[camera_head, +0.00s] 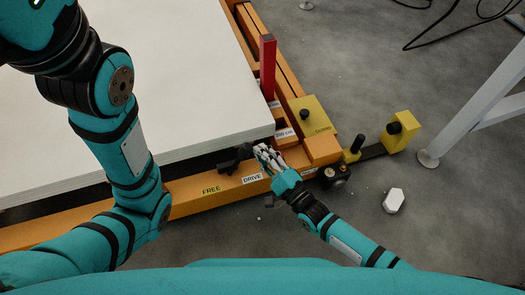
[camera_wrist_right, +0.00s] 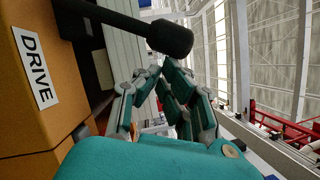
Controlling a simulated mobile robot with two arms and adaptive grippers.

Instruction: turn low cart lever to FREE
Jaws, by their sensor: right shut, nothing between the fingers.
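The low cart lever (camera_head: 234,160) is a black bar with a thick round end, on the front beam of the orange cart. It sits just above the DRIVE label (camera_head: 252,178), and the yellow FREE label (camera_head: 211,190) is to its left. In the right wrist view the lever (camera_wrist_right: 170,38) reaches across the top, beyond my fingertips. My right gripper (camera_head: 261,152) is beside the lever, on its right in the head view. It also shows in the wrist view (camera_wrist_right: 158,68), fingers closed together and empty. My left gripper is out of view; only its arm shows.
A white slab (camera_head: 130,70) covers the cart, its edge close behind the lever. A red upright post (camera_head: 267,68) and a yellow guard block (camera_head: 310,115) stand on the right.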

